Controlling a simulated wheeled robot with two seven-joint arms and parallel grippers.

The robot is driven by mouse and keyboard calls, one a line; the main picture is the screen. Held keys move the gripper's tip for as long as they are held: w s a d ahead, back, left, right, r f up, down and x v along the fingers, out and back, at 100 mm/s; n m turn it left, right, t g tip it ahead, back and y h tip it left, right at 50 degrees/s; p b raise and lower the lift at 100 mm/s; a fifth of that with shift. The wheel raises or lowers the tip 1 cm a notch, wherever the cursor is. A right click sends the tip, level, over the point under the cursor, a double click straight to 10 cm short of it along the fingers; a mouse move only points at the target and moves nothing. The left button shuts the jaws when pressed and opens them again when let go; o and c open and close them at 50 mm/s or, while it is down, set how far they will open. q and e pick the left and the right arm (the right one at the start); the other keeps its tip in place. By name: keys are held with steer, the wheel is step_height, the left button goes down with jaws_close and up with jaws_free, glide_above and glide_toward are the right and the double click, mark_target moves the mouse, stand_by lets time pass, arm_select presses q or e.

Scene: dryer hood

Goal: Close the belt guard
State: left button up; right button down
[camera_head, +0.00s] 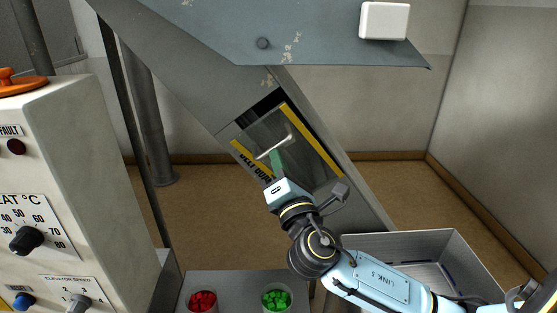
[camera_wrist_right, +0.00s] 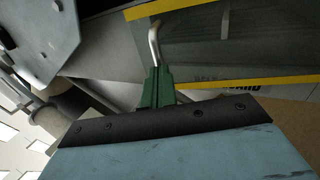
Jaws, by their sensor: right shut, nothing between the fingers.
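A pale bar handle (camera_head: 286,143) stands on the guard. My right gripper (camera_head: 276,158) has green fingers, shut and empty, right at the handle. In the right wrist view the handle (camera_wrist_right: 154,42) rises just beyond the fingertips (camera_wrist_right: 156,78); whether they touch I cannot tell. My left gripper is not in view.
A control cabinet (camera_head: 75,150) with knobs stands at left. Below are a cup of red pieces (camera_head: 202,301), a cup of green pieces (camera_head: 276,299) and a grey bin (camera_head: 440,240). A grey hood (camera_head: 250,45) hangs above the housing.

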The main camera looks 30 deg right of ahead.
mark_target(271, 137)
steer(key=p+x, duration=0.1)
steer(key=x, duration=0.5)
steer(key=shift+w+d+r, duration=0.1)
steer(key=shift+w+r, duration=0.05)
steer(key=shift+w, duration=0.1)
steer(key=shift+d+r, duration=0.1)
steer(key=shift+r, duration=0.05)
steer(key=shift+s+r, duration=0.1)
steer(key=shift+r, duration=0.05)
